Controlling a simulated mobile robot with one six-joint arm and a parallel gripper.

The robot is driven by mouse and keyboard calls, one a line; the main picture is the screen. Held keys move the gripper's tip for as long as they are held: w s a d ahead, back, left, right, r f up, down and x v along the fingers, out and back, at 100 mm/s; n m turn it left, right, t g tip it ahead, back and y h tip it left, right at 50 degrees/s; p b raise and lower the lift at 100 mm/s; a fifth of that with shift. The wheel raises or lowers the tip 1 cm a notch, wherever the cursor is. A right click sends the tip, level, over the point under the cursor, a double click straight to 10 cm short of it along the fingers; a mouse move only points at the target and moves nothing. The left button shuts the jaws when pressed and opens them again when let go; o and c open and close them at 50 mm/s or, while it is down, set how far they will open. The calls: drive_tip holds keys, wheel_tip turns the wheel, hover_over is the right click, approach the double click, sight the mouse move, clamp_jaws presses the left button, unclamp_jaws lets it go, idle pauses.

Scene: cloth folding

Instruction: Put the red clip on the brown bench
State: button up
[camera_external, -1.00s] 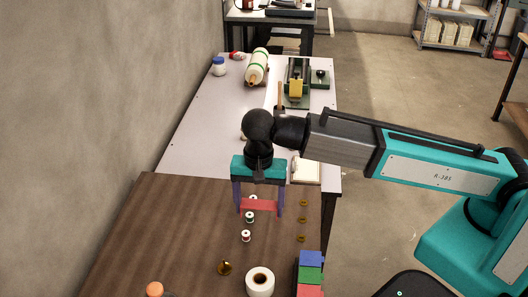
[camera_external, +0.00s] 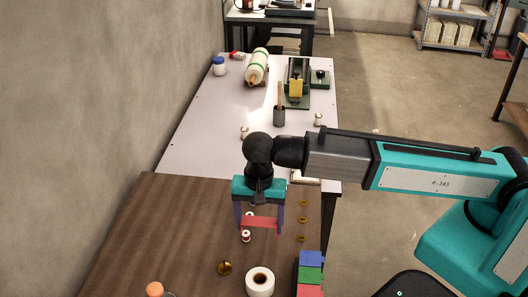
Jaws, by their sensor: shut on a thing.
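My gripper (camera_external: 258,228) points down over the brown bench (camera_external: 170,225), near its far edge. It is shut on the red clip (camera_external: 262,222), a flat red bar between its two blue-purple fingers. The clip appears at or slightly above the bench top; I cannot tell whether it touches. The clip and fingers partly hide small red and white spools (camera_external: 246,237) on the bench.
Several brass rings (camera_external: 303,220) lie to the right of my gripper. A white tape roll (camera_external: 260,283), a brass disc (camera_external: 225,268) and coloured blocks (camera_external: 310,274) are nearer. The bench's left part is clear. A white table (camera_external: 200,140) adjoins beyond.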

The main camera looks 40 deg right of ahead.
drive_tip(key=shift+w, duration=0.1)
drive_tip(key=shift+w+a+f+p, duration=0.25)
drive_tip(key=shift+w+a+p, duration=0.4)
drive_tip(key=shift+w+a, duration=1.2)
drive_tip(key=shift+w+a+f+p, duration=0.2)
drive_tip(key=shift+w+a+p, duration=0.45)
drive_tip(key=shift+w+a, duration=1.25)
drive_tip(key=shift+w+a+f+p, duration=0.25)
drive_tip(key=shift+w+a+p, duration=0.4)
drive_tip(key=shift+w+a, duration=1.2)
drive_tip(key=shift+s+a, duration=0.15)
drive_tip(key=shift+f, duration=0.1)
drive_tip(key=shift+f+p, duration=0.7)
drive_tip(key=shift+f, duration=1)
drive_tip(key=shift+f, duration=0.15)
drive_tip(key=o, duration=1)
